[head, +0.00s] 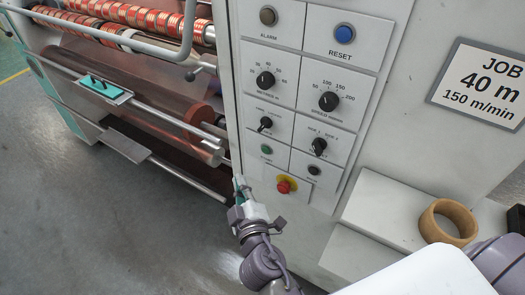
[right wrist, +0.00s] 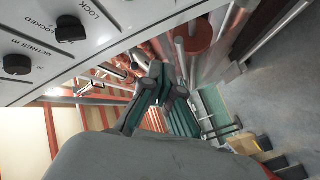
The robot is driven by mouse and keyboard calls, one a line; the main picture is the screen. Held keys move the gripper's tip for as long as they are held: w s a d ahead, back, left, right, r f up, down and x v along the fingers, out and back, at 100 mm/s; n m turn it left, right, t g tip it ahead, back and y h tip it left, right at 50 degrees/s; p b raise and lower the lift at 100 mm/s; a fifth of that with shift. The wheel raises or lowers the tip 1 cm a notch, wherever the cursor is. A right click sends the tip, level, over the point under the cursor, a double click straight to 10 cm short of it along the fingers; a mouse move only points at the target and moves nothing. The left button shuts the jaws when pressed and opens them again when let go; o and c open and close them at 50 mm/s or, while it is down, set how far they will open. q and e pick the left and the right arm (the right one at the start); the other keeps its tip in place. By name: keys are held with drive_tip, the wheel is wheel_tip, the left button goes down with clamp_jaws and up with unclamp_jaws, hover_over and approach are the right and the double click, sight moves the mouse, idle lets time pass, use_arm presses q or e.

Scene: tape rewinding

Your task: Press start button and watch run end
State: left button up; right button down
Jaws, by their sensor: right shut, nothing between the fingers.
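The control panel (head: 312,110) is on the grey machine front. Its green button (head: 266,149), with a label too small to read for sure, sits low on the left. A dark button (head: 314,170) is to its right. My right gripper (head: 239,183) is shut and empty, left of the red emergency-stop button (head: 283,187) and below the green button, near the panel's left edge. In the right wrist view my shut fingers (right wrist: 162,78) point past the panel's edge towards the rollers. My left gripper is not in view.
Dials, a lock knob (head: 265,124), an alarm lamp (head: 268,16) and a blue reset button (head: 344,33) fill the panel. A job sign (head: 484,85) reads 40 m, 150 m/min. A cardboard-coloured ring (head: 448,221) lies on the right ledge. Rollers (head: 165,110) stand left.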

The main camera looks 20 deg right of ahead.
sight(266, 150)
drive_tip(key=shift+a, duration=0.1)
drive_tip(key=w+d+p, duration=0.3)
drive_tip(key=w+d, duration=0.2)
drive_tip(key=d, duration=0.2)
drive_tip(key=shift+w+p, duration=0.2)
drive_tip(key=shift+p, duration=0.15)
drive_tip(key=shift+w+d, duration=0.1)
idle(1.3)
drive_tip(key=shift+w+d, duration=0.15)
drive_tip(key=shift+d, duration=0.05)
